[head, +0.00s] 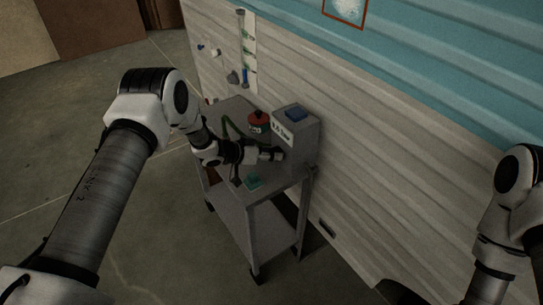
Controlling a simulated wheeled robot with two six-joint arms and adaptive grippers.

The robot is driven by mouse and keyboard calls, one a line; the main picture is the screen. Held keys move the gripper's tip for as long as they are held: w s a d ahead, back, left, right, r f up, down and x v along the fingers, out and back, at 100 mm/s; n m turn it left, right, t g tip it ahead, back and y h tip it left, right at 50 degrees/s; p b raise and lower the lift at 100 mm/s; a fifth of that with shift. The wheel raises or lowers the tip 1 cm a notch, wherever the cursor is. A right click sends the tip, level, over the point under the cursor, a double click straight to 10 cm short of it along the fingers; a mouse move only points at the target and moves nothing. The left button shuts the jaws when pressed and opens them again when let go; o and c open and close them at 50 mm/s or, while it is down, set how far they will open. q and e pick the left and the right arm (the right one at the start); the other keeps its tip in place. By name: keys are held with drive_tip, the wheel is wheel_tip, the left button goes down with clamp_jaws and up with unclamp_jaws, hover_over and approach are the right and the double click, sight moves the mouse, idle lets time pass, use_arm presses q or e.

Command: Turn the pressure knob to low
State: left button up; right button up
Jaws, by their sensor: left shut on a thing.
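A grey box (301,130) with a white label and a blue piece on top stands on a grey cart against the camper wall. My left gripper (279,154) reaches the lower front of this box from the left. Its fingers are shut on a small part there, which I take to be the pressure knob. The fingers hide the knob, so its setting cannot be read. My right arm shows at the right edge, but its gripper is not in view.
The cart (262,214) has a lower shelf. A red-and-dark canister (259,122) with a green hose stands behind my left gripper, and a small teal item (253,182) lies near the front edge. Tubes (243,50) hang on the camper wall (400,150). Floor (150,240) left of the cart is clear.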

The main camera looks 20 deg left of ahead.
use_arm(q)
drive_tip(key=shift+w+a+n+g+h+b, duration=0.15)
drive_tip(key=shift+n+g+h+b, duration=0.25)
drive_tip(key=shift+n+h, duration=0.45)
drive_tip(key=shift+n, duration=0.35)
drive_tip(key=o, duration=1.1)
drive_tip(key=shift+o, duration=0.2)
drive_tip(key=v, duration=1.2)
